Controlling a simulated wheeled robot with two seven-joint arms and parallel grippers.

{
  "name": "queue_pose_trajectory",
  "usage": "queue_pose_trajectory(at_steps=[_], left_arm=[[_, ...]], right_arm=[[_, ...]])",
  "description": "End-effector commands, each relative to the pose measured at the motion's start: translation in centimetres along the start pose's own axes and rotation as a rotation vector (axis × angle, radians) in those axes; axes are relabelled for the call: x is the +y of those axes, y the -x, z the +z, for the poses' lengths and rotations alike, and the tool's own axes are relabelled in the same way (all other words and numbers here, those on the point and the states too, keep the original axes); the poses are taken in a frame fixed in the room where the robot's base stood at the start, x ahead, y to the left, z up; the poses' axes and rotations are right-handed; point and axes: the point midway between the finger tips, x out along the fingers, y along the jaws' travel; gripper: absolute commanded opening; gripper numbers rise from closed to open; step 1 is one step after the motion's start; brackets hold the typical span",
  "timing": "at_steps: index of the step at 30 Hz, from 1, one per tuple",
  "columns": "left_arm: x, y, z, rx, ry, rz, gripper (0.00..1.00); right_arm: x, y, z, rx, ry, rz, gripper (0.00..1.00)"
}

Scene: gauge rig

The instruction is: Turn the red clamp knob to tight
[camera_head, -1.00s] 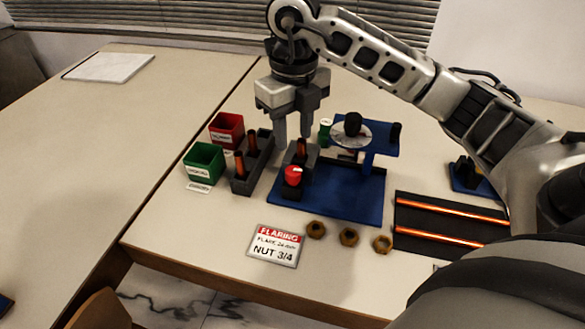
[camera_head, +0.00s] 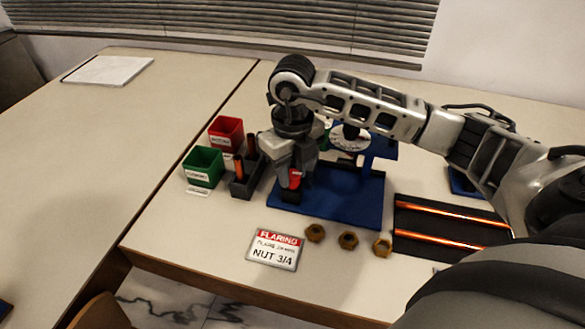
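The red clamp knob (camera_head: 295,179) is on a dark block at the front left of the blue rig base (camera_head: 345,205). My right gripper (camera_head: 290,180) points down over that block, with its fingers at the knob. Part of the knob shows between the fingers and the rest is hidden. Whether the fingers touch or squeeze the knob cannot be told. My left gripper is not in view.
A red bin (camera_head: 226,131), a green bin (camera_head: 203,166) and a dark rack (camera_head: 246,181) with copper-coloured pieces stand left of the rig. A sign (camera_head: 274,249) and three brass nuts (camera_head: 348,241) lie in front. A dark tray (camera_head: 450,232) with copper tubes lies right.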

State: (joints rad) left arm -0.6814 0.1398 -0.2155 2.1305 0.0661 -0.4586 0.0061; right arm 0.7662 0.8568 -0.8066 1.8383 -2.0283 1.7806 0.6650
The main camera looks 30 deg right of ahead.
Motion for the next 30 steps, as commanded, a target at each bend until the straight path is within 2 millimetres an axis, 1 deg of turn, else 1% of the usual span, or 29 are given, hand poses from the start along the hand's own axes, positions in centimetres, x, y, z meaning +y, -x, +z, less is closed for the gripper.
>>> queue_pose_trajectory(at_steps=[5, 12, 20, 21, 30], left_arm=[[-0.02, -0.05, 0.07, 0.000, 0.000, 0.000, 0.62], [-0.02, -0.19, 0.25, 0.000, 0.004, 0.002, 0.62], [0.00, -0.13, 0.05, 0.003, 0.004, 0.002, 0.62], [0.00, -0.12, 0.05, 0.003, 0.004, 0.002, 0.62], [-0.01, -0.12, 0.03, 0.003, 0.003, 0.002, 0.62]], right_arm=[[-0.01, 0.01, 0.02, 0.000, -0.016, 0.000, 0.06], [-0.02, 0.07, 0.05, -0.002, -0.161, 0.000, 0.06], [-0.03, 0.12, 0.05, -0.002, -0.166, 0.000, 0.06], [-0.03, 0.12, 0.05, -0.002, -0.166, 0.000, 0.38], [-0.02, 0.18, 0.04, -0.001, -0.165, 0.000, 0.38]])
